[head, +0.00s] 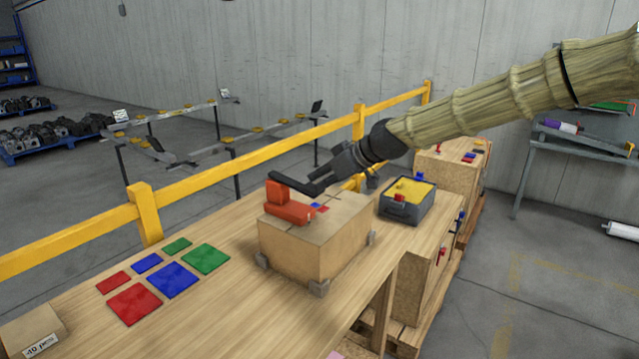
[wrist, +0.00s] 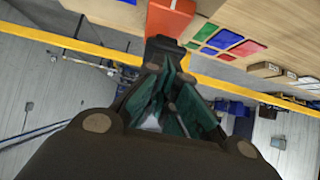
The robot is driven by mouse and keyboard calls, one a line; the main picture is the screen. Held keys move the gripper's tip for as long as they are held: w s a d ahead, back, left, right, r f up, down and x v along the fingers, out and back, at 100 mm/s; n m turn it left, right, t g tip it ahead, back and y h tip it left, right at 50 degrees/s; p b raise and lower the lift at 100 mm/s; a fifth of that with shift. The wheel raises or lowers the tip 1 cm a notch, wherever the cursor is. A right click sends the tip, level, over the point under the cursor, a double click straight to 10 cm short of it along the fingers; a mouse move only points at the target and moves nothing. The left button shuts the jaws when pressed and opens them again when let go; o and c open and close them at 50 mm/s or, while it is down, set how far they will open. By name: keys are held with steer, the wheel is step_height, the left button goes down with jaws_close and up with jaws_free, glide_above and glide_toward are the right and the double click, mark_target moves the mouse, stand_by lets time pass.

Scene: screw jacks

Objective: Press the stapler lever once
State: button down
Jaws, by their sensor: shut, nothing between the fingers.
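The stapler (head: 290,212) is an orange-red block shape with a raised part at its left end. It sits on top of a brown box on the wooden table. My gripper (head: 279,180) is shut and empty, reaching in from the right with its fingertips at the top of the stapler's raised part. I cannot tell whether they touch it. In the wrist view the orange stapler (wrist: 172,18) lies just beyond the shut fingertips (wrist: 163,46), which hide part of it. The lever cannot be told apart from the body.
The brown box (head: 312,255) stands between grey corner stops. Red, blue and green squares (head: 172,279) lie left of it. A grey bin with yellow contents (head: 407,200) stands to the right. A yellow rail (head: 240,160) runs behind the table.

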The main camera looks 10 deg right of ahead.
steer(key=b+v, duration=0.2)
steer(key=v, duration=0.9)
steer(key=shift+s+d+f, duration=0.25)
steer(key=shift+s, duration=0.05)
steer(key=shift+f, duration=0.1)
stand_by(0.3)
